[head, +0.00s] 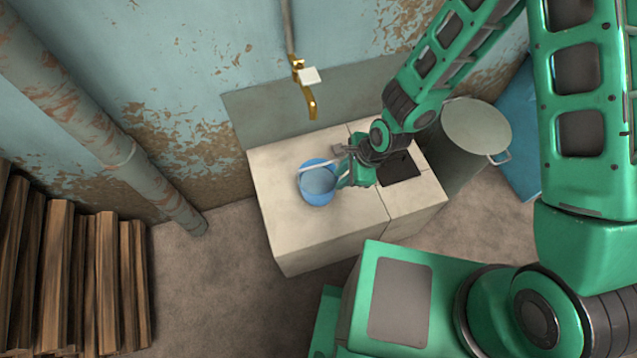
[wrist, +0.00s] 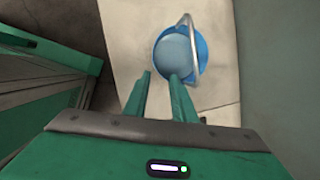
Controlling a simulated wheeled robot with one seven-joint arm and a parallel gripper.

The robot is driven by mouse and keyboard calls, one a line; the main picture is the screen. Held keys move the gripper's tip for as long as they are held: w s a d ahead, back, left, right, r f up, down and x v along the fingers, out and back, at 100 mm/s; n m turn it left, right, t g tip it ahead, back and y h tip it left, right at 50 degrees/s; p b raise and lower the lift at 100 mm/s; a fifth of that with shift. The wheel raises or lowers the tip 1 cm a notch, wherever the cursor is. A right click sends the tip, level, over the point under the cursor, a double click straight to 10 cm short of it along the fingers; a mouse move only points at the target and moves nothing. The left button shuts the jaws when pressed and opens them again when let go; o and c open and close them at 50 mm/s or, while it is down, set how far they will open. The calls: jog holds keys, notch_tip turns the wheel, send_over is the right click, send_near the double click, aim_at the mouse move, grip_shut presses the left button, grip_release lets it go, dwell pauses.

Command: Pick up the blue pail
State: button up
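The blue pail (head: 318,187) stands on the pale counter under the tap, with a light handle across its top. It also shows in the wrist view (wrist: 178,60), just beyond my fingertips, with the handle arching on its right side. My gripper (head: 341,174) is at the pail's right side in the head view. In the wrist view my gripper (wrist: 160,76) has its two green fingers apart with nothing visible between them. The right fingertip is close to or overlaps the pail's near edge; I cannot tell if they touch.
The pale counter (head: 285,220) has a dark recess (head: 399,170) at its right. A brass tap (head: 311,103) hangs above it on the wall. A grey lidded bin (head: 465,150) stands to the right. Wooden planks (head: 95,270) and a rusty pipe (head: 85,110) are at the left.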

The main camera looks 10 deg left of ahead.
aim_at(317, 195)
jog(key=shift+m+y, duration=0.3)
jog(key=shift+m, duration=0.2)
jog(key=shift+s+a+r+x, duration=0.1)
jog(key=shift+s+a+x, duration=0.2)
jog(key=shift+x, duration=1.95)
jog(key=shift+s+a+r+x, duration=0.1)
jog(key=shift+s+a+x, duration=0.2)
jog(key=shift+x, duration=2)
jog(key=shift+s+a+r+x, duration=0.15)
jog(key=shift+s+x, duration=0.25)
jog(key=shift+x, duration=1.85)
jog(key=shift+c, duration=0.3)
grip_shut()
jog(key=shift+a, duration=0.1)
